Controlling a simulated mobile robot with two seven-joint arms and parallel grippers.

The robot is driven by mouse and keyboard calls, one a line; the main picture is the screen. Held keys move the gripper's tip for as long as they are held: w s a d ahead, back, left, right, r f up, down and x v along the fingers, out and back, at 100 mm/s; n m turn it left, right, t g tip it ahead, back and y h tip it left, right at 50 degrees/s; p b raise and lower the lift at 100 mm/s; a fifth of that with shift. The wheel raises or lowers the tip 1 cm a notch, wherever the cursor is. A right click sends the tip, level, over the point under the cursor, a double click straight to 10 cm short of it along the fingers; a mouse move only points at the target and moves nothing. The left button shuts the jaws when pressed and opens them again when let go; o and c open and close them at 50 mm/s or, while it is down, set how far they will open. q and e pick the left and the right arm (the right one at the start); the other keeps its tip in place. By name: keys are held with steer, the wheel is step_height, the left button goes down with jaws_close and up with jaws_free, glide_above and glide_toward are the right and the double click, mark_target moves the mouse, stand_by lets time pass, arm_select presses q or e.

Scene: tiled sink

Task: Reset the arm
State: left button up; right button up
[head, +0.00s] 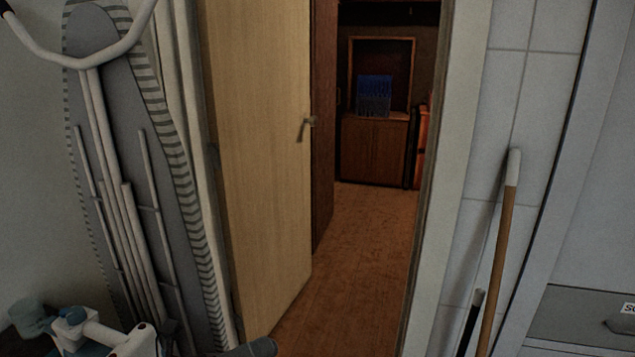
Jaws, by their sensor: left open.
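My left arm (100,335) shows at the bottom left corner, with white and teal links cut off by the lower edge. My left gripper (256,348) shows only in part, as a dark grey piece at the bottom edge, in front of the foot of the door. It is open, and nothing shows held in it. Most of it is hidden below the frame. My right arm and right gripper are not in view.
A light wooden door (258,150) stands open into a room with a wooden floor (350,260) and cabinet (373,150). An ironing board (125,170) leans left. A wooden-handled stick (497,250) leans on the right tiles. The doorway floor is clear.

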arm_select(q)
steer(key=s+a+f+n+t+y+p, duration=0.15)
steer(key=a+f+n+t+y, duration=0.3)
steer(key=n, duration=0.85)
steer(key=s+a+f+n+t+y, duration=0.2)
steer(key=f+n+t+y, duration=0.35)
steer(key=n, duration=0.75)
steer(key=s+a+f+n+g+y, duration=0.2)
steer(key=s+f+n+g+y, duration=0.1)
steer(key=s+f+n, duration=0.2)
steer(key=s+a+f+n+g+y+p, duration=0.1)
steer(key=s+a+f+n+g+y, duration=0.1)
steer(key=s+f+n+g+y, duration=0.2)
step_height(320, 180, down, 2)
steer(key=s+n, duration=0.1)
steer(key=s, duration=0.2)
steer(key=shift+a+n, duration=0.3)
steer(key=shift+a, duration=0.1)
steer(key=c, duration=0.4)
steer(key=shift+o, duration=0.2)
steer(key=shift+a, duration=0.1)
